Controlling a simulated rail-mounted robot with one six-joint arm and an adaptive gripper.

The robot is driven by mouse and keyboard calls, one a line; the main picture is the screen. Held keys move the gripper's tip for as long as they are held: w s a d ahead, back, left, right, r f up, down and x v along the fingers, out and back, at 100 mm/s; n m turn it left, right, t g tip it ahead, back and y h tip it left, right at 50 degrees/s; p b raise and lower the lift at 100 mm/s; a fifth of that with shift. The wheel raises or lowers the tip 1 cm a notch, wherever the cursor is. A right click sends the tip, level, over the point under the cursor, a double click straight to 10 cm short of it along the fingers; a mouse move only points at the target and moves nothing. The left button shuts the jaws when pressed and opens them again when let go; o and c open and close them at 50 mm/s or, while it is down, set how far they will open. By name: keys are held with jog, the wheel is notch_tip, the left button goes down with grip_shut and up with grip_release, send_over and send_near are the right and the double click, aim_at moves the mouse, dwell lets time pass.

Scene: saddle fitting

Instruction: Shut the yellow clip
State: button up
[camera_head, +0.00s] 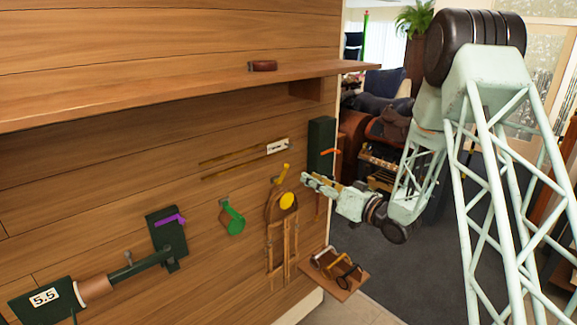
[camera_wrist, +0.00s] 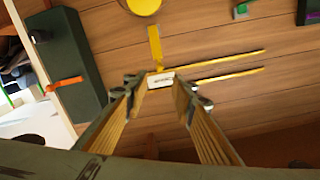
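The yellow clip (camera_head: 283,173) is a short yellow lever on the wooden wall, just above a round yellow disc (camera_head: 287,200). In the head view it points upward, tilted slightly right. In the wrist view the yellow clip (camera_wrist: 155,46) appears beyond the fingertips, near the top centre, with the yellow disc (camera_wrist: 144,5) cut by the upper edge. My gripper (camera_head: 306,181) is to the right of the clip in the head view, apart from it. In the wrist view my gripper (camera_wrist: 158,92) has its two fingers spread with nothing held between them.
A white label plate (camera_head: 278,146) with two thin rods is on the wall above the clip. A dark green box (camera_head: 321,140) with an orange lever (camera_head: 331,152) stands close to my gripper. Leather straps (camera_head: 278,245) hang below. A shelf (camera_head: 190,92) juts out above.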

aim_at(287, 166)
dwell(0.4)
jog(key=shift+p+x, duration=1.35)
jog(key=shift+x, duration=5.55)
jog(key=shift+c, duration=0.2)
jog(key=shift+f, duration=0.1)
grip_shut()
